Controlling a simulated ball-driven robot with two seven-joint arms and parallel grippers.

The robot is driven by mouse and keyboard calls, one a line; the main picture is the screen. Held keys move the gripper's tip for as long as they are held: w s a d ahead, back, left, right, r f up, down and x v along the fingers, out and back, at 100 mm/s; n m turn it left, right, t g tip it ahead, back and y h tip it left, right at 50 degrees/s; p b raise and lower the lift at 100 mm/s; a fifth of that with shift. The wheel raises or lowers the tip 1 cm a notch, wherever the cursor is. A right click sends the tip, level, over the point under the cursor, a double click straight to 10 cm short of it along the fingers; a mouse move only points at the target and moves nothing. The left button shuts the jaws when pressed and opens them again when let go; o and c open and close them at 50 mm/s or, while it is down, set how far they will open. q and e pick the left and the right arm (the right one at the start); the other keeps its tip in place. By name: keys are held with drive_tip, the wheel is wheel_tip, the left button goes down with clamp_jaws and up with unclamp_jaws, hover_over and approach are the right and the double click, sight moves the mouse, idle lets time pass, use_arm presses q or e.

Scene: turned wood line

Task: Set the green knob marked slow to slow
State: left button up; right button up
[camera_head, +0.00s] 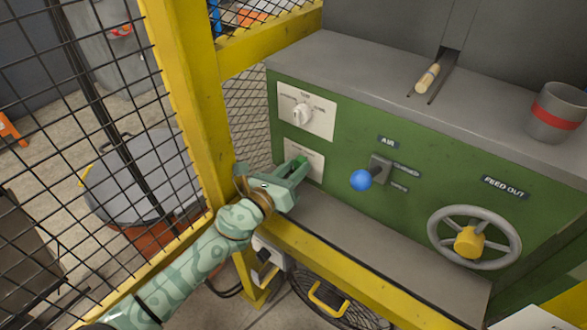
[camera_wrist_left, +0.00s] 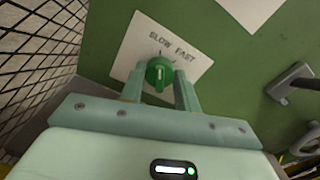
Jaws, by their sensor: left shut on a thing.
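The green knob (camera_wrist_left: 159,72) sits on a white plate (camera_wrist_left: 190,50) lettered SLOW and FAST on the green machine front. My left gripper (camera_head: 299,165) reaches the plate from the lower left in the head view. In the left wrist view its two fingers stand on either side of the knob, shut on it. A pale line shows on the knob's face, but which word the knob points to is hard to tell. In the head view the fingers hide most of the knob and part of the plate (camera_head: 316,160). My right gripper is not in view.
A white knob (camera_head: 302,115) on another plate is just above. A blue-balled lever (camera_head: 361,180) and a handwheel (camera_head: 474,241) are to the right. A yellow guard post (camera_head: 185,80) and mesh stand close on the left; a yellow rail (camera_head: 330,270) runs below.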

use_arm(q)
drive_tip(key=o, duration=1)
drive_tip(key=p+v, duration=0.1)
drive_tip(key=v, duration=0.5)
drive_tip(key=shift+w+r, duration=0.1)
drive_tip(key=shift+v, duration=5.25)
